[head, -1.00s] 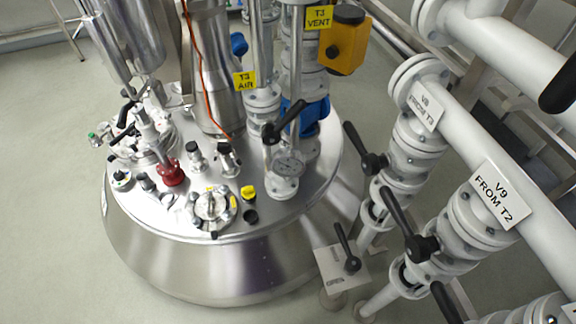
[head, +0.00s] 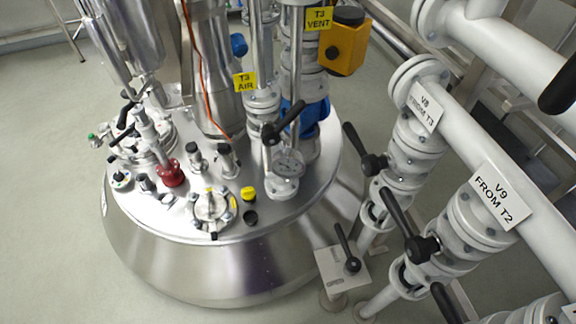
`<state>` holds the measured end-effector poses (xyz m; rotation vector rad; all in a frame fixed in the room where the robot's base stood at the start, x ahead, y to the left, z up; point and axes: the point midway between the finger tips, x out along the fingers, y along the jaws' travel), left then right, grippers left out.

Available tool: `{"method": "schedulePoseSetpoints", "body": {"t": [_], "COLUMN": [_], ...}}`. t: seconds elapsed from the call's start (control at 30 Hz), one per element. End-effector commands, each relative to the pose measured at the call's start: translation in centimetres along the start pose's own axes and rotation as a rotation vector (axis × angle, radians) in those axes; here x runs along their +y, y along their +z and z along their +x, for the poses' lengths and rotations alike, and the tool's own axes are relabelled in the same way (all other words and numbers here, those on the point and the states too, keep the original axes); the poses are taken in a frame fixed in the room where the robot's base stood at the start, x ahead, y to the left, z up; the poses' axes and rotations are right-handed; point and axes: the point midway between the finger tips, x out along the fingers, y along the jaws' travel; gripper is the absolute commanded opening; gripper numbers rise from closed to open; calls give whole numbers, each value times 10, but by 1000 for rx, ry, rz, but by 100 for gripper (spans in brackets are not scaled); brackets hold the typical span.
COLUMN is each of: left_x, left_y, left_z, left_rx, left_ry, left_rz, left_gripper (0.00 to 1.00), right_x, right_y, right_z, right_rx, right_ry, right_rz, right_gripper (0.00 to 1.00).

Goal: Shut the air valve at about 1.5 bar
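A yellow label reading T3 AIR (head: 245,82) hangs on a vertical pipe above the steel reactor lid (head: 180,212). Below and right of it, a black lever handle (head: 286,122) slants up to the right on the valve body. Neither of my grippers shows in the head view.
A T3 VENT label (head: 318,17) and a yellow box (head: 345,45) stand behind the air pipe. A red fitting (head: 170,174) stands on the lid. Open floor lies left.

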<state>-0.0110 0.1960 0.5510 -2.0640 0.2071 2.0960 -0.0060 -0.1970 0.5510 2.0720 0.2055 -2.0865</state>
Motion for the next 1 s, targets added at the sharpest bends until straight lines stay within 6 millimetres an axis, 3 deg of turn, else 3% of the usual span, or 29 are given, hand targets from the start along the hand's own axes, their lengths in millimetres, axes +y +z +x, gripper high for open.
{"method": "schedulePoseSetpoints", "body": {"t": [0.4,1.0], "left_x": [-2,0], "left_y": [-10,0], "left_z": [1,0], "left_rx": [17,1], "left_ry": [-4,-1], "left_rz": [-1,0], "left_gripper": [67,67], "right_x": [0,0], "right_y": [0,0], "right_z": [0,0], "right_rx": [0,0], "right_ry": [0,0], "right_rz": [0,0], "right_gripper": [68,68]}}
